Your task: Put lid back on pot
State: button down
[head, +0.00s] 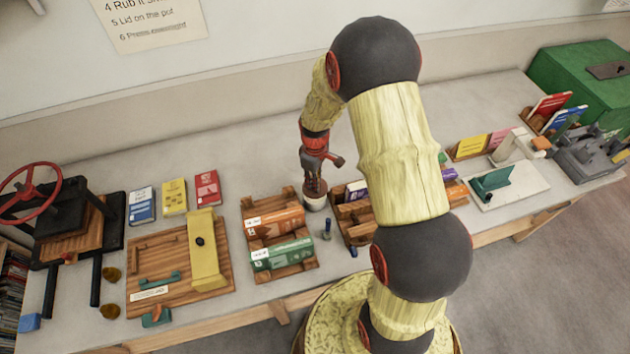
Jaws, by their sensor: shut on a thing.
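A small white pot (315,203) stands on the long table between the two wooden book cradles. My gripper (315,187) points down directly over the pot's mouth. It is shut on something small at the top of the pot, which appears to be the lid. The fingers and the small scale hide most of the lid. I cannot tell whether the lid touches the pot's rim or is slightly above it.
A wooden cradle with orange and green books (277,220) stands left of the pot. Another cradle (352,222) is close on its right, partly behind my arm. Small bottles (327,227) stand in front. A black press (75,235) is far left. Bare tabletop lies behind the pot.

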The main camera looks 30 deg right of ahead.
jog(key=shift+f+b, duration=1.25)
jog(key=shift+f, duration=0.95)
dwell(1.5)
jog(key=c, duration=1.6)
grip_release()
jog(key=shift+c, duration=0.2)
jog(key=shift+r+p, duration=2.95)
jog(key=shift+r, duration=1.55)
